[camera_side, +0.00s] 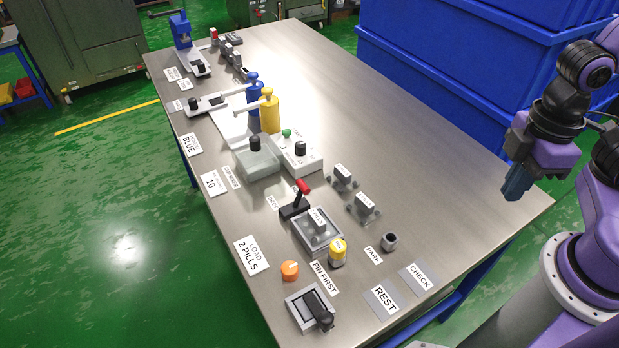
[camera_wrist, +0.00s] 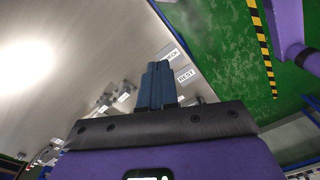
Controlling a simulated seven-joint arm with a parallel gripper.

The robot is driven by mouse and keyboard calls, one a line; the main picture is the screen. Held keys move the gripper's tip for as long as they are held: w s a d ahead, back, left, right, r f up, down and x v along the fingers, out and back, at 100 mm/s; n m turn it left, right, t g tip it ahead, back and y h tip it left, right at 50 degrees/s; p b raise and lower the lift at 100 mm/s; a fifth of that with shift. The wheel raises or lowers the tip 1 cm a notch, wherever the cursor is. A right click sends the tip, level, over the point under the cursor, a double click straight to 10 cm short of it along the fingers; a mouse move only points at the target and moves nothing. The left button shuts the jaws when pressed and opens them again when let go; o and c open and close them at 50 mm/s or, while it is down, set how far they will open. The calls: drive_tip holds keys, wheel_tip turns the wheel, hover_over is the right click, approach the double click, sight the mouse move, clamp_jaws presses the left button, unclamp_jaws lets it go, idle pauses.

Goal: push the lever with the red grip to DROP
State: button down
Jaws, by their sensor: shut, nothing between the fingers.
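The lever with the red grip (camera_side: 303,187) stands on a small black base (camera_side: 293,209) near the middle of the table's near half. Its handle leans up and to the right in the side view. Small white labels lie by its base, too small to read surely, so I cannot tell which one says DROP. I cannot make out the lever in the wrist view.
A clear tray (camera_side: 333,243) sits right beside the lever. A yellow-topped cylinder (camera_side: 338,249), an orange knob (camera_side: 290,270) and a black-handled switch (camera_side: 315,308) stand nearer. A white box (camera_side: 300,160) and yellow dispenser (camera_side: 270,115) stand behind. The table's right side (camera_side: 440,170) is clear.

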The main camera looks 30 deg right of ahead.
sight(304, 183)
drive_tip(key=w+a+f+m+g+y, duration=0.1)
drive_tip(key=w+a+m+g+y, duration=0.1)
drive_tip(key=w+a+m+y, duration=0.3)
drive_tip(key=w+a+f+m+g, duration=0.2)
drive_tip(key=w+a, duration=0.2)
drive_tip(key=w, duration=0.4)
drive_tip(key=w+d+f+m+t+y, duration=0.1)
drive_tip(key=w+f+m+t+y, duration=0.1)
drive_tip(key=w, duration=0.7)
drive_tip(key=w+d+f+m+t+y, duration=0.2)
drive_tip(key=w+m+y, duration=0.1)
drive_tip(key=w, duration=0.5)
drive_tip(key=shift+w+f+y, duration=0.25)
drive_tip(key=shift+w+y, duration=0.1)
drive_tip(key=shift+y, duration=0.05)
drive_tip(key=x, duration=1.4)
drive_tip(key=shift+a, duration=0.1)
drive_tip(key=shift+a+r+h, duration=0.15)
drive_tip(key=shift+h, duration=0.25)
